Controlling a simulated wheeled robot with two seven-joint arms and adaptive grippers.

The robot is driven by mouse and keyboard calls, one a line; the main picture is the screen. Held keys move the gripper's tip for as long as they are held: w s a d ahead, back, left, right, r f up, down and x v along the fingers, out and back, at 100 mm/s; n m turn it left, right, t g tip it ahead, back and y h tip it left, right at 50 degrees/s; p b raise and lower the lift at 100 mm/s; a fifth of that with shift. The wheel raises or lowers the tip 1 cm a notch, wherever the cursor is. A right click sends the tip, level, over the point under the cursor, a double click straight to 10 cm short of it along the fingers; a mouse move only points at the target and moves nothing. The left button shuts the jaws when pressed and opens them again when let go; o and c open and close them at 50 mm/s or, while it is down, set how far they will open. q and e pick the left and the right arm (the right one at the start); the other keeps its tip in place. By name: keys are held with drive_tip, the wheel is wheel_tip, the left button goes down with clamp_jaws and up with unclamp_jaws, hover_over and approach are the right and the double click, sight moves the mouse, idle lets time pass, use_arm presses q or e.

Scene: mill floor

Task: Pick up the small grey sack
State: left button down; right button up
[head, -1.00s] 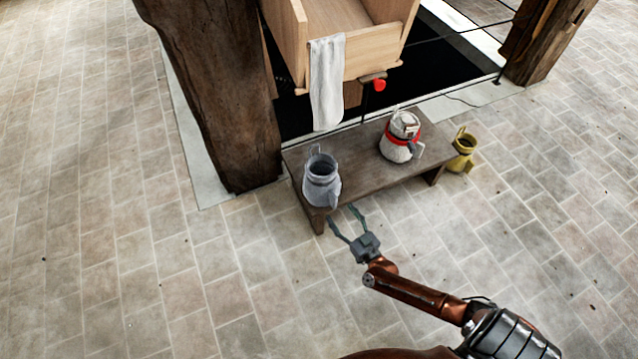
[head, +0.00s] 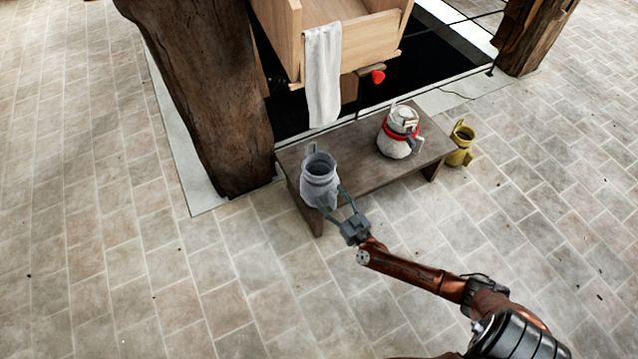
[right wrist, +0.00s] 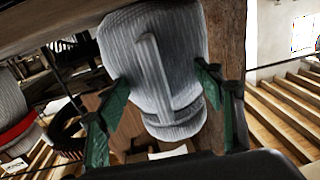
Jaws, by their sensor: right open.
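The small grey sack (head: 319,183) stands upright at the left end of a low dark bench (head: 350,166). It looks like a grey jug-shaped bag with an open top. My right gripper (head: 332,199) is open at the sack's near side, its fingers reaching to either side of the lower part. In the right wrist view the ribbed grey sack (right wrist: 155,60) fills the middle, and the green fingers of my right gripper (right wrist: 160,100) stand left and right of it. Whether they touch it I cannot tell. My left gripper is not in view.
A white sack with a red band (head: 396,140) stands on the bench to the right. A yellow one (head: 461,146) stands on the floor beyond the bench. A white cloth (head: 322,80) hangs from a wooden chute above. A thick post (head: 205,95) rises at left. The near floor is clear.

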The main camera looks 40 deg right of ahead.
drive_tip(key=shift+c, duration=0.3)
clamp_jaws()
idle(0.4)
idle(0.3)
